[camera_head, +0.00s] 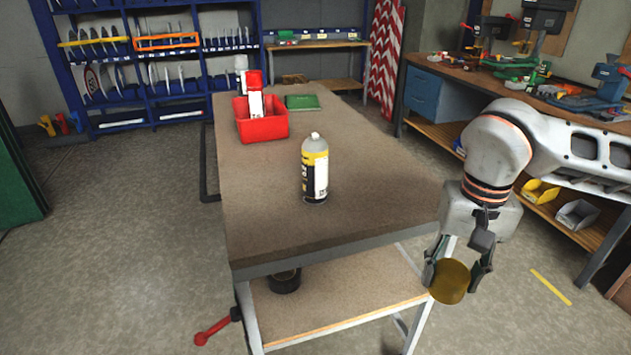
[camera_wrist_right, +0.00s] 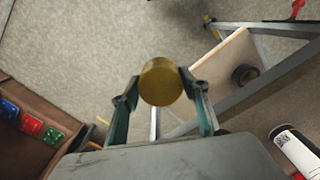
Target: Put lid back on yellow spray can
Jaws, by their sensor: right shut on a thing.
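The yellow spray can (camera_head: 315,170) stands upright on the brown tabletop, with a grey top and no lid on it. In the right wrist view the can (camera_wrist_right: 292,150) shows partly at the lower right. My right gripper (camera_head: 454,280) is shut on a round yellow lid (camera_head: 450,283), off the table's front right corner and lower than the tabletop. In the right wrist view the lid (camera_wrist_right: 160,82) sits between the two fingertips. My left gripper is not in view.
The tabletop around the spray can is clear. A black tape roll (camera_head: 285,281) lies on the lower shelf. A workbench (camera_head: 450,75) stands at the right.

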